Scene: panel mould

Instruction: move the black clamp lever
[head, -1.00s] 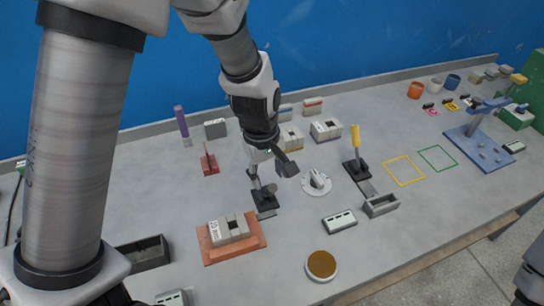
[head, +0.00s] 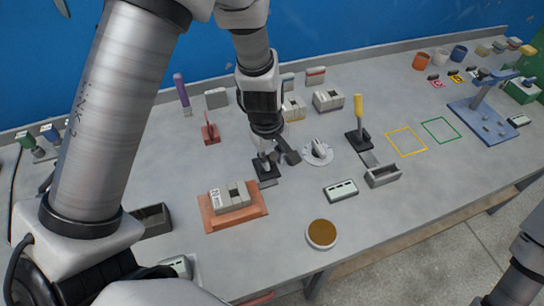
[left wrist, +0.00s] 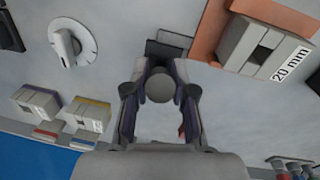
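The black clamp lever (head: 266,170) stands on the grey table in the head view, just behind the orange tray. My left gripper (head: 272,153) is right above and around it, pointing down. In the left wrist view, a round grey knob (left wrist: 160,88) sits between the two fingers of my left gripper (left wrist: 160,72). I cannot tell whether the fingers touch the knob. The clamp's dark base (left wrist: 168,46) shows past the fingertips. The gripper hides part of the lever in the head view. My right gripper is out of view.
An orange tray (head: 258,211) with grey blocks is close in front. A white dial (head: 318,152) is close on the right, with a yellow-handled clamp (head: 358,122) beyond it. A red clamp (head: 210,131) stands at the back left. Yellow and green outlined squares lie on clear table at right.

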